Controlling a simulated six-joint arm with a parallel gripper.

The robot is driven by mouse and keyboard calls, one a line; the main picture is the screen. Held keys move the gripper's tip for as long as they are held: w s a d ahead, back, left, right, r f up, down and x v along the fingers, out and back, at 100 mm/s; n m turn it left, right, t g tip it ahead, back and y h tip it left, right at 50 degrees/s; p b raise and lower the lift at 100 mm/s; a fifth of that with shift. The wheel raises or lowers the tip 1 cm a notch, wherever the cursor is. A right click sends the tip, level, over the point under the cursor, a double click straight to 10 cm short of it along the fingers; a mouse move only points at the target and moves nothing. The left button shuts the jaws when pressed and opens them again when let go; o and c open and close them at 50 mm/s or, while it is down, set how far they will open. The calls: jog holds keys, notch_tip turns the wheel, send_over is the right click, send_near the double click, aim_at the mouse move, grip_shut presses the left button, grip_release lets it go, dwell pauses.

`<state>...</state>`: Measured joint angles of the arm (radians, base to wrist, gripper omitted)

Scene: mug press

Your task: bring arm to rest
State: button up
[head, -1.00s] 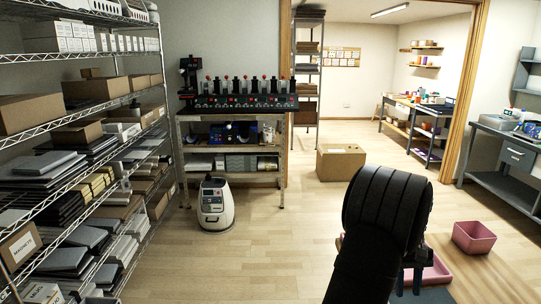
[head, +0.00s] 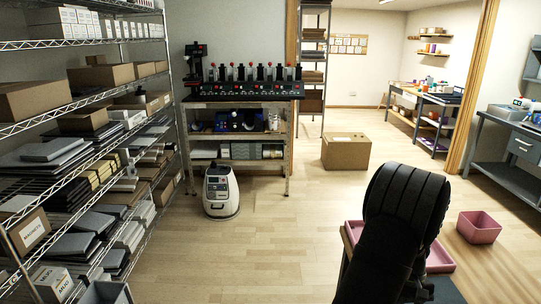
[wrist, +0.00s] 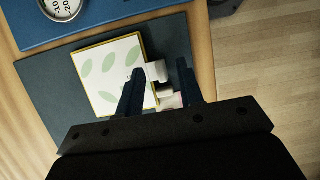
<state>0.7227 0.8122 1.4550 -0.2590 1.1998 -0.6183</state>
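In the wrist view my gripper (wrist: 160,82) has two dark fingers standing apart. Small white pieces (wrist: 156,71) show between and beside the fingertips; I cannot tell what they are or whether they touch the fingers. Below lies a square white panel with green leaves and a yellow edge (wrist: 103,68), on a dark mat (wrist: 60,97). In the head view my black arm (head: 405,215) rises at the lower right, and my gripper is hidden.
A blue surface with a round dial (wrist: 62,5) lies at the wrist view's upper left. In the head view a pink tray (head: 353,233) is partly behind my arm. A pink bin (head: 479,228), cardboard box (head: 345,152) and white wheeled machine (head: 220,192) stand around open floor.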

jog(key=shift+w+r, duration=0.1)
jog(key=shift+w, duration=0.1)
jog(key=v, duration=1.6)
jog(key=x, duration=1.7)
jog(key=shift+s, duration=0.1)
notch_tip(320, 180, up, 5)
jog(key=shift+r, duration=0.1)
jog(key=shift+d+r, duration=0.25)
jog(key=shift+d, duration=0.05)
jog(key=s+d+r+n+t+h, duration=0.2)
jog(key=s+d+n, duration=0.1)
jog(key=d+n, duration=0.5)
jog(key=s+d+r+n+t+h, duration=0.1)
jog(key=s+d+n+t+h, duration=0.1)
jog(key=d+n, duration=0.7)
jog(key=shift+s+d+r+h, duration=0.3)
jog(key=shift+s+d+r, duration=0.05)
jog(key=shift+s+d, duration=0.3)
